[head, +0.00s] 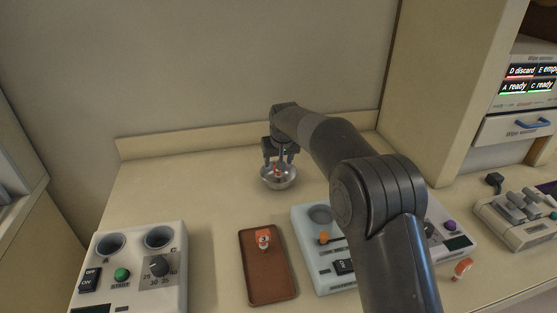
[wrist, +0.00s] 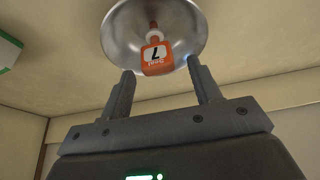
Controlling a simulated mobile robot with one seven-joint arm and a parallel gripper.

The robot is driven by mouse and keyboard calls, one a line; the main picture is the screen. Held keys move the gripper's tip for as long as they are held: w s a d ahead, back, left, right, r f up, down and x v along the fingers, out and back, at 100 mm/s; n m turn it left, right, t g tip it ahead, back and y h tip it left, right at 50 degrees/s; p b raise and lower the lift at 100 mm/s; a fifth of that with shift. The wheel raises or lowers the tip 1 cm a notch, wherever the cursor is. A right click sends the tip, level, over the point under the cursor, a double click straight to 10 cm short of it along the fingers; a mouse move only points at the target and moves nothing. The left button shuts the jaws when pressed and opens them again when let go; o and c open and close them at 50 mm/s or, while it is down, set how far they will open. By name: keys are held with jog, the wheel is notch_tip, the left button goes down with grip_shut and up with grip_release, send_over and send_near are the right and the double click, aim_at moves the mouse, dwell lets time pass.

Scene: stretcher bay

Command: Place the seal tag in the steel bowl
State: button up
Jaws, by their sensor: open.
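The steel bowl (head: 266,183) stands at the back middle of the counter. It also shows in the wrist view (wrist: 118,38). An orange and white seal tag (wrist: 156,56), with a 7 and small lettering upside down, shows against the bowl's inside. In the head view a small orange-red part of the tag (head: 277,173) shows at the bowl. I cannot tell whether it touches the bowl's bottom. My gripper (head: 279,160) is right above the bowl, fingers down. In the wrist view the fingers (wrist: 160,70) are apart, with the tag's lower end near the gap between them.
A brown tray (head: 268,281) holds another orange-white tag (head: 263,238). A grey control box (head: 133,270) stands left, a pale device (head: 320,262) right of the tray. Another orange tag (head: 462,269) lies near the right front edge. Counter left of the bowl is clear.

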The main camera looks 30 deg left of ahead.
dwell(0.3)
jog(key=shift+r, duration=3.5)
jog(key=shift+d, duration=0.1)
jog(key=s+d+r+m+t, duration=0.15)
jog(key=d+r, duration=0.35)
jog(key=d, duration=0.7)
jog(key=s+d+r+m+h, duration=0.1)
jog(key=s+d+r, duration=0.25)
jog(key=d, duration=0.85)
jog(key=s+d+r+m, duration=0.2)
jog(key=d+r, duration=0.3)
jog(key=d, duration=0.7)
jog(key=s+d+f+m+h, duration=0.1)
jog(key=s+d+f+m, duration=0.1)
jog(key=s+d, duration=1.1)
jog(key=s+d+f+m, duration=0.1)
jog(key=s+d+f, duration=0.2)
jog(key=s+d, duration=0.1)
jog(key=s+d+f+m+h, duration=0.1)
jog(key=s+d+f, duration=0.2)
jog(key=s, duration=0.4)
jog(key=shift+d+f+t, duration=0.35)
jog(key=shift+d+t, duration=0.1)
